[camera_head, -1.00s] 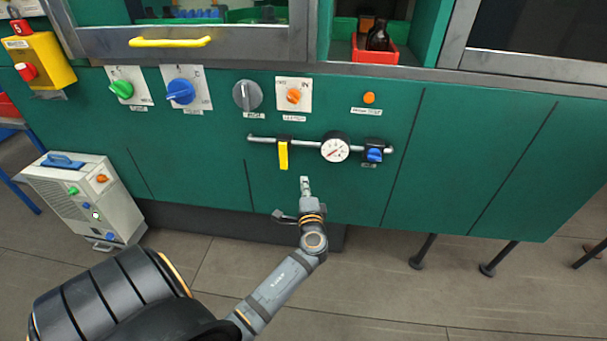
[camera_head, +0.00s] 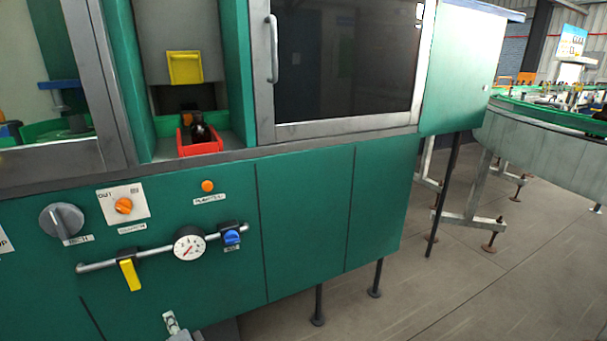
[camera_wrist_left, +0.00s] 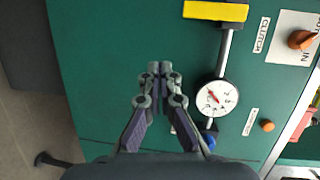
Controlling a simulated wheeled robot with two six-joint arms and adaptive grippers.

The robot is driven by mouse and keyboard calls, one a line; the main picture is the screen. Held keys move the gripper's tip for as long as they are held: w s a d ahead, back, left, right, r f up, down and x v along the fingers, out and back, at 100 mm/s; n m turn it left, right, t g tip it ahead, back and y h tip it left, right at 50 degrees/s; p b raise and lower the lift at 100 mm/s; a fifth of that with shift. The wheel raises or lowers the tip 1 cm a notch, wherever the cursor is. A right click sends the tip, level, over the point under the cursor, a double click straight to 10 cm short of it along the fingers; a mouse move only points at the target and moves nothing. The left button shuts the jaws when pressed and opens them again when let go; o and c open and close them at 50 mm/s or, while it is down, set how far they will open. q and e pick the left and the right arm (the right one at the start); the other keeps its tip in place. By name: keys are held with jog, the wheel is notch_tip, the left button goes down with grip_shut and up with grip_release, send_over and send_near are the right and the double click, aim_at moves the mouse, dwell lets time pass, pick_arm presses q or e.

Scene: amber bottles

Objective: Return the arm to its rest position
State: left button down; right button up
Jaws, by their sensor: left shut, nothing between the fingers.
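My left gripper (camera_wrist_left: 158,72) is shut and empty in the left wrist view, in front of the green machine panel. Only its tip (camera_head: 171,322) shows at the bottom edge of the head view, below the pressure gauge (camera_head: 189,243). In the left wrist view the gauge (camera_wrist_left: 217,98) is to the right of the fingers, apart from them. My right gripper is not in view.
The green machine (camera_head: 305,225) has a grey knob (camera_head: 62,221), a yellow lever (camera_head: 130,274) and a blue valve knob (camera_head: 232,237). A dark bottle (camera_head: 199,131) is in a red tray (camera_head: 213,147). Floor (camera_head: 480,290) is free at right.

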pick_arm(q)
jog(key=s+d+f+n+g+h, duration=0.1)
jog(key=s+f+n+g+h, duration=0.15)
jog(key=f, duration=0.45)
jog(key=s+d+f+n+g+h, duration=0.1)
jog(key=s+f, duration=0.3)
jog(key=f, duration=0.2)
jog(key=s+d+f+n+g+h, duration=0.25)
jog(key=s+d+f+h, duration=0.2)
jog(key=s+f, duration=0.35)
jog(key=s+d+f+n+g+h, duration=0.2)
jog(key=s+d+f+g+h, duration=0.15)
jog(key=s+d+f, duration=0.35)
jog(key=s+a+r+p, duration=0.1)
jog(key=s+r+p, duration=0.1)
jog(key=s+p, duration=0.7)
jog(key=s+a+r+p, duration=0.1)
jog(key=s+a+p, duration=0.1)
jog(key=s+p, duration=0.7)
jog(key=p, duration=0.5)
jog(key=shift+s+r+g+p, duration=0.35)
jog(key=shift+r, duration=0.05)
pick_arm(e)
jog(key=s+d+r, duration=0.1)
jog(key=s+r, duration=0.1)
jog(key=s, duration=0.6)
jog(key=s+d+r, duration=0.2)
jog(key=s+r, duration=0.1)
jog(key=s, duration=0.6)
